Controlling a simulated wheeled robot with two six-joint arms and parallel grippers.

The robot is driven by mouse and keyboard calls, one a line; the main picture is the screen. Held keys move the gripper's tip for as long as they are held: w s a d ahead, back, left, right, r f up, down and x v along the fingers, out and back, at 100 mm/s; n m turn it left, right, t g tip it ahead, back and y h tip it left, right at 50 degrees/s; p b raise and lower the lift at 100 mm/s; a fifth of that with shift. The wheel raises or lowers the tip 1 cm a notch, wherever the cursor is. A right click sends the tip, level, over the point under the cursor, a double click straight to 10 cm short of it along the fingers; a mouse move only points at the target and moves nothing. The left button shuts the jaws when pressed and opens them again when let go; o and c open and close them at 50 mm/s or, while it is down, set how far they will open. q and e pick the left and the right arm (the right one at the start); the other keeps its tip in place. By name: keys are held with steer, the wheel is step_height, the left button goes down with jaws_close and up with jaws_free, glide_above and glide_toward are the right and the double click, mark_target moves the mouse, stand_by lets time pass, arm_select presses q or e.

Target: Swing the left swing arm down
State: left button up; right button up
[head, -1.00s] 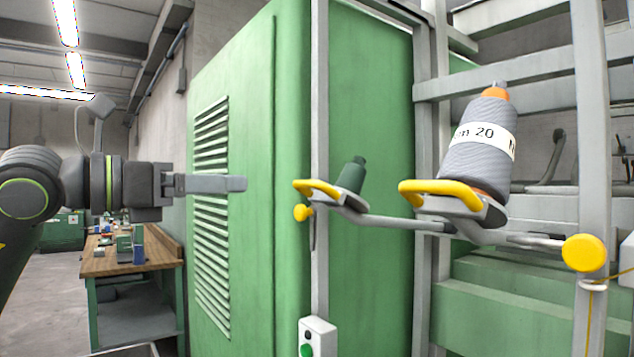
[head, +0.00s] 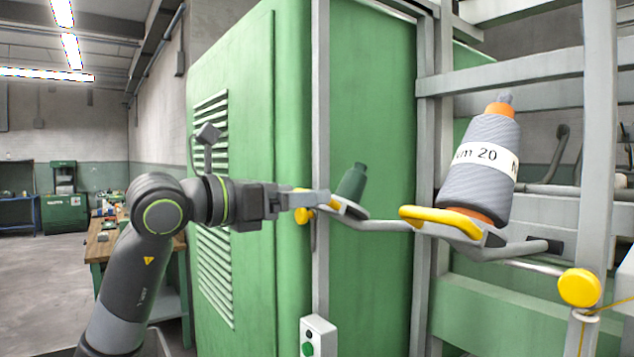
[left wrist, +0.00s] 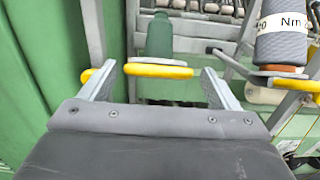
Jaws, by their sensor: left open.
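The left swing arm (head: 372,224) is a grey bar with a yellow handle that carries a dark green cone (head: 352,182). My left gripper (head: 322,199) is at this handle and partly hides it in the head view. In the left wrist view my left gripper (left wrist: 160,82) is open, with the yellow handle (left wrist: 158,71) lying across between its fingers and the green cone (left wrist: 160,38) beyond. The right swing arm (head: 500,251) has its own yellow handle (head: 438,220) and carries a large grey yarn bobbin (head: 481,165) labelled "Nm 20". My right gripper is not in view.
A green cabinet (head: 245,100) with louvres stands behind my left arm. A grey upright post (head: 320,100) is close to my gripper, with a switch box (head: 318,337) below. A yellow knob (head: 579,288) is at the lower right. Open floor lies at the left.

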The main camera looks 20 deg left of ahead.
arm_select(q)
steer(key=shift+p+x, duration=0.7)
steer(key=shift+x, duration=1.6)
steer(key=shift+c, duration=0.2)
steer(key=c, duration=1.1)
steer(key=shift+o, duration=0.2)
step_height(320, 180, down, 18)
steer(key=t+h+b, duration=0.1)
steer(key=t+b, duration=0.1)
steer(key=b, duration=1.7)
steer(key=shift+s+a+f+h, duration=0.2)
steer(key=shift+s+h, duration=0.1)
steer(key=shift+h, duration=0.1)
steer(key=shift+w+d+f+b, duration=0.1)
steer(key=shift+w+f+b, duration=0.1)
steer(key=shift+f+b, duration=0.55)
